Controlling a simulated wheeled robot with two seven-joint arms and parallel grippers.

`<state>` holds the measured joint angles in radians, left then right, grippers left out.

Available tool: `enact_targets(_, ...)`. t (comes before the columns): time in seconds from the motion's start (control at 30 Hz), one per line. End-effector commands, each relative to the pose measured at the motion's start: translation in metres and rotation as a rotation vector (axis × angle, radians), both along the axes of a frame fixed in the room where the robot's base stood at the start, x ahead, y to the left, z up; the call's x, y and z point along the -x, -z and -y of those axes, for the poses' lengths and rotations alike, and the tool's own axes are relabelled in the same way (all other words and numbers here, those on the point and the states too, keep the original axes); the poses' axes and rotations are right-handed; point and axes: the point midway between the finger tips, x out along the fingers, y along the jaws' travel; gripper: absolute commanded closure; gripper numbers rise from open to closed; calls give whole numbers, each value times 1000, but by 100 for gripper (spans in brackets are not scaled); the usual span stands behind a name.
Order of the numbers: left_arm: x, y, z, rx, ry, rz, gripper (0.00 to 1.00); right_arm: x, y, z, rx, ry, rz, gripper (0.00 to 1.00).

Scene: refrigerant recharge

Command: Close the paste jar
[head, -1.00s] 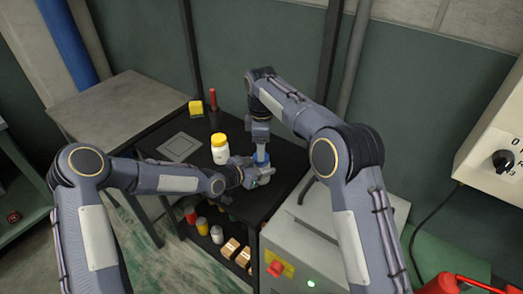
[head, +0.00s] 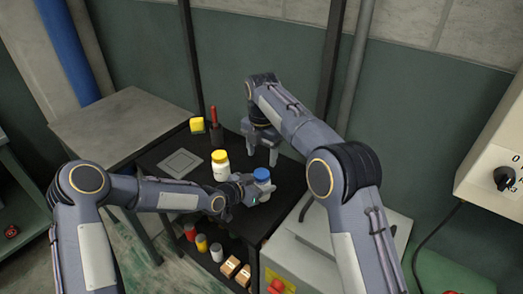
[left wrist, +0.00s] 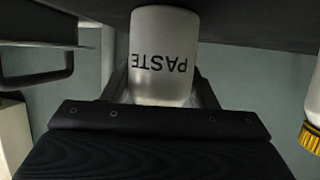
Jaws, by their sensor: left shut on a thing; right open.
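The paste jar (left wrist: 163,55) is white, with PASTE upside down in the left wrist view. In the head view its blue lid (head: 262,174) sits on top of it, looking level; I cannot tell how tight it is. My left gripper (head: 258,190) is shut around the jar's body at the front right of the black table and hides much of it. My right gripper (head: 262,156) is open and empty, behind and above the lid, fingers pointing down and apart from it.
A white jar with a yellow lid (head: 220,166) stands left of the paste jar. Behind it are a red-handled tool in a dark holder (head: 215,134) and a yellow block (head: 197,125). A grey square plate (head: 180,163) lies at left. Several containers and boxes fill the lower shelf.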

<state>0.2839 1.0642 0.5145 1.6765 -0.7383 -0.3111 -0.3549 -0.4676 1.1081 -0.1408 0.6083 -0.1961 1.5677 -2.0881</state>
Motion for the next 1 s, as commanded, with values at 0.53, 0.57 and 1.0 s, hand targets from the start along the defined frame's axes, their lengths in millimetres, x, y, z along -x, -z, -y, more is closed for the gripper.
enact_targets(0.53, 0, -1, 0, 1, 0, 1, 100, 1, -10, -1, 0, -411, 0, 37)
enact_targets(0.57, 0, -1, 0, 1, 0, 1, 100, 1, -10, -1, 0, -410, 0, 37)
enact_targets(1.0, 0, -1, 0, 1, 0, 1, 100, 1, 27, 0, 2, -408, -4, 37)
